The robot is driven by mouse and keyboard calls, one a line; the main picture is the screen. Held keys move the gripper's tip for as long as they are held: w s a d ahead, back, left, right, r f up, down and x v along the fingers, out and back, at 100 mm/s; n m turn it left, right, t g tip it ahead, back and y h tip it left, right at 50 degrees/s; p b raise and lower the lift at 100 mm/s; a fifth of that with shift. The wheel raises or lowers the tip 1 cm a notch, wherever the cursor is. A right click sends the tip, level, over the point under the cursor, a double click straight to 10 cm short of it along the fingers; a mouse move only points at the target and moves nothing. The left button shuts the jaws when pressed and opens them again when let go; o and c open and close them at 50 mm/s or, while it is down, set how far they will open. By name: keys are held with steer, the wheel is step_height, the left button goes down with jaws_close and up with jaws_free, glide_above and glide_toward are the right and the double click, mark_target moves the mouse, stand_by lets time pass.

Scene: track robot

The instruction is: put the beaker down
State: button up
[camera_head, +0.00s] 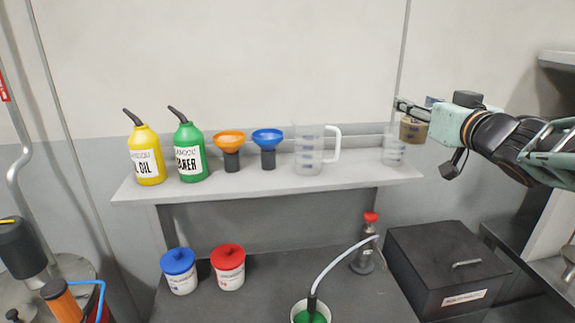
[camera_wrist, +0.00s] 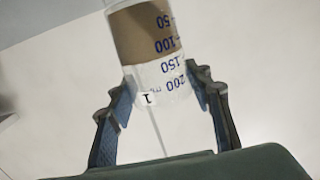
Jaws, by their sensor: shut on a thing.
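My gripper (camera_head: 411,108) is at the upper right in the head view, above the right end of the grey shelf (camera_head: 245,184). It is shut on a clear beaker (camera_head: 413,130) with brown contents. In the wrist view the beaker (camera_wrist: 160,85) stands between the two fingers (camera_wrist: 172,92), with blue marks from 50 to 200 and a small label "1". The brown band lies at its far end. In the head view the held beaker is above the shelf level, apart from the shelf. Another clear beaker (camera_head: 393,152) stands on the shelf's right end, just below and left of it.
On the shelf stand a yellow bottle (camera_head: 148,160), green bottle (camera_head: 190,155), orange funnel (camera_head: 229,143), blue funnel (camera_head: 268,140) and clear jug (camera_head: 308,150). Below are two lidded tubs (camera_head: 228,272), a red-topped bottle (camera_head: 364,259) and a black box (camera_head: 450,270).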

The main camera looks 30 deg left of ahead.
steer(key=shift+s+a+r, duration=0.1)
steer(key=shift+a+r, duration=0.3)
steer(key=shift+r, duration=0.2)
steer(key=shift+a, duration=0.3)
steer(key=w+a+f+b, duration=0.1)
steer(key=w+a+f, duration=0.1)
steer(key=a+f, duration=0.1)
steer(key=w+a+f+b, duration=0.1)
steer(key=w+a+f, duration=0.2)
steer(key=a+f, duration=0.1)
steer(key=w+a+f+b, duration=0.1)
steer(key=w+a+f, duration=0.1)
steer(key=a+f, duration=0.2)
steer(key=shift+w+a+f, duration=0.2)
steer(key=shift+w+f, duration=0.05)
steer(key=shift+f, duration=0.45)
steer(key=shift+f, duration=0.15)
steer(key=o, duration=1.1)
steer(key=shift+d+f, duration=0.1)
